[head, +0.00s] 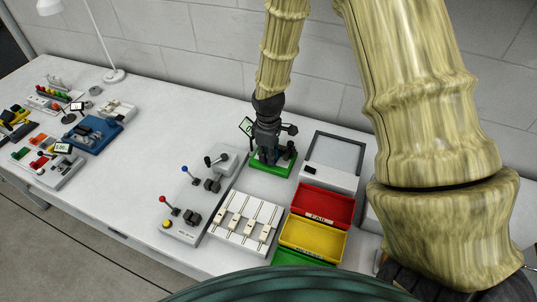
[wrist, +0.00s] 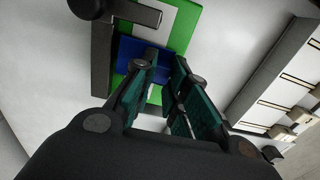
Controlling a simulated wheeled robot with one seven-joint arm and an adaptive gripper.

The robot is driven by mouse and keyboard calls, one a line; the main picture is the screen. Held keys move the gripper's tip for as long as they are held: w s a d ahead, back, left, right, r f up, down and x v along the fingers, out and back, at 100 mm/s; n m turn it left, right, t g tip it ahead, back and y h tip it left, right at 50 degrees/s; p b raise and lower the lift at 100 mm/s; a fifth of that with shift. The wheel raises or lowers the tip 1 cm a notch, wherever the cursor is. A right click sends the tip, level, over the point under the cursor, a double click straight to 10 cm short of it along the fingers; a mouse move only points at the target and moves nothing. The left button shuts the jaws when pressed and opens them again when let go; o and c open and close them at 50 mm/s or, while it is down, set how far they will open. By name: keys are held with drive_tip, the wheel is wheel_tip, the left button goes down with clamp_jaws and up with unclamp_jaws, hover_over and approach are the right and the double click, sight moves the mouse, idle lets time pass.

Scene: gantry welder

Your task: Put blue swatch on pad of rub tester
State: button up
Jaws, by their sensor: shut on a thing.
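The rub tester has a green base (head: 283,166) and a small display (head: 246,126) in the head view. Its green base (wrist: 186,28) also shows at the top of the wrist view. My gripper (head: 266,158) is down over the tester. In the wrist view, my gripper (wrist: 167,62) has its teal fingers close together, shut on the blue swatch (wrist: 129,48). The swatch lies over the green base. The fingers hide part of it, and I cannot tell whether it touches the pad. The swatch cannot be made out in the head view.
A red FAIL bin (head: 322,205) and a yellow bin (head: 313,238) stand right of a white slotted fixture (head: 247,220). A lever panel (head: 182,222) is to the left. A grey frame (head: 336,157) stands behind, right of the tester.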

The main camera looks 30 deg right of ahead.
drive_tip(key=shift+f, duration=0.6)
drive_tip(key=o, duration=0.9)
drive_tip(key=shift+r, duration=0.1)
wheel_tip(320, 180, up, 12)
drive_tip(key=shift+f, duration=0.1)
